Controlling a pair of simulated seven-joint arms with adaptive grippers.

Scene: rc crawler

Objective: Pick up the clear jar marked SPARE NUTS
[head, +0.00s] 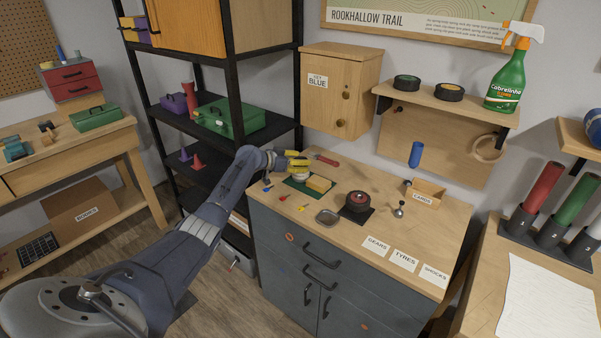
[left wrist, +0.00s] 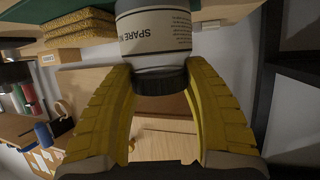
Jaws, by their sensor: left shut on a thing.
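The jar marked SPARE NUTS (left wrist: 155,35) fills the top middle of the left wrist view, which shows the scene upside down. It has a pale label and a dark lid (left wrist: 160,82). My left gripper (left wrist: 163,85), with ribbed yellow fingers, is shut on the jar at its lid end. In the head view the left gripper (head: 298,161) is over the back left of the workbench, with the pale jar (head: 300,177) just below its fingers. The jar's base is out of the wrist view, and I cannot tell whether it touches the green mat (head: 296,186). My right gripper is not in view.
A yellow sponge block (head: 319,184) sits close to the jar on the mat. A black shelf rack (head: 236,90) rises at left.

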